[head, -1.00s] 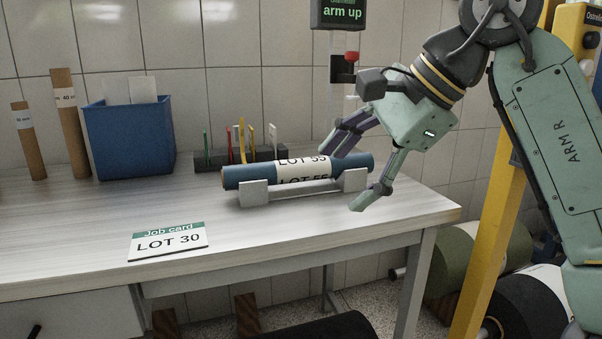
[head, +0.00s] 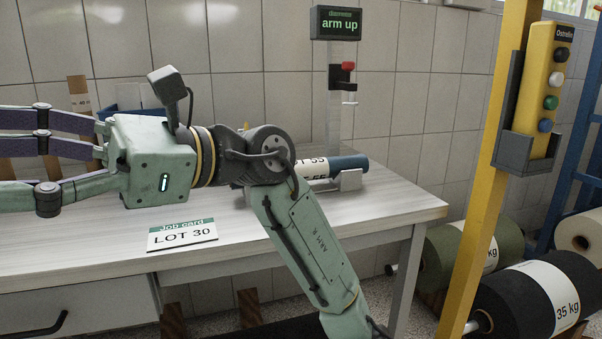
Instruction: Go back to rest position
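My gripper (head: 12,166) is at the left edge of the head view, in front of the table. Its fingers point left and are spread apart, with a gap between the upper pair and the lower one. I see nothing between them; their tips reach the picture's edge. My wrist and elbow cross the middle of the view. The blue roll (head: 347,163), with a white "LOT 55" label, lies on its grey cradle (head: 349,181), partly hidden behind my arm and apart from the gripper. The display (head: 335,22) reads "arm up".
The job card (head: 182,235) "LOT 30" stands on the table (head: 385,208). A yellow post (head: 493,180) with a button box (head: 546,85) and large rolls (head: 530,300) stand at right.

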